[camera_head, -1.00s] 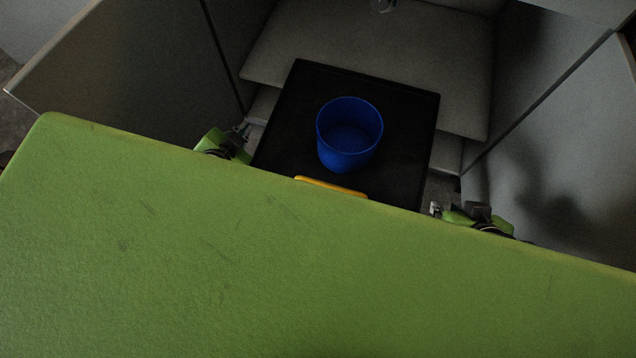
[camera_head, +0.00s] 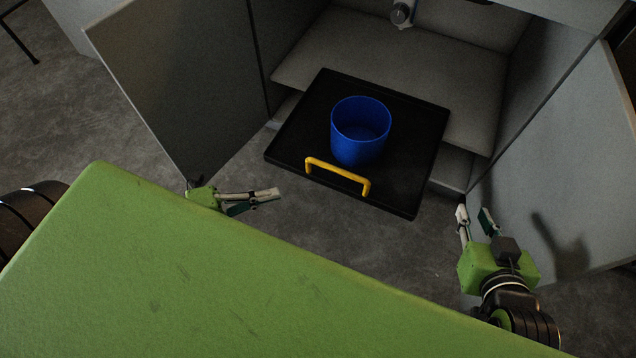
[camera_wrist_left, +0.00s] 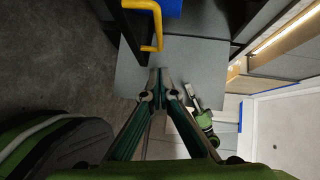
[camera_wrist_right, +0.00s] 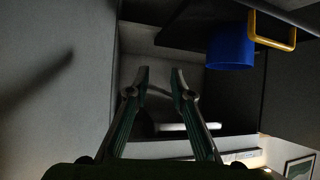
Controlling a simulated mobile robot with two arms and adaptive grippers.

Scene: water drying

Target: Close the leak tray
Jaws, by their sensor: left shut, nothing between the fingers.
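The leak tray (camera_head: 300,130) is a flat black tray sticking out of the open cabinet. Its yellow handle (camera_head: 335,172) is on the front edge and also shows in the left wrist view (camera_wrist_left: 158,30) and right wrist view (camera_wrist_right: 293,42). A blue cup (camera_head: 358,145) stands upright on the tray. My left gripper (camera_head: 278,193) is shut and empty, in front of the tray's left part, left of the handle and apart from it. My right gripper (camera_head: 474,213) is open and empty, right of the tray's front right corner, beside the right door.
The left cabinet door (camera_head: 180,80) and right cabinet door (camera_head: 570,170) stand open on both sides of the tray. A grey shelf panel (camera_head: 460,90) lies behind the tray. Bare dark floor (camera_head: 350,230) is free in front of the tray.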

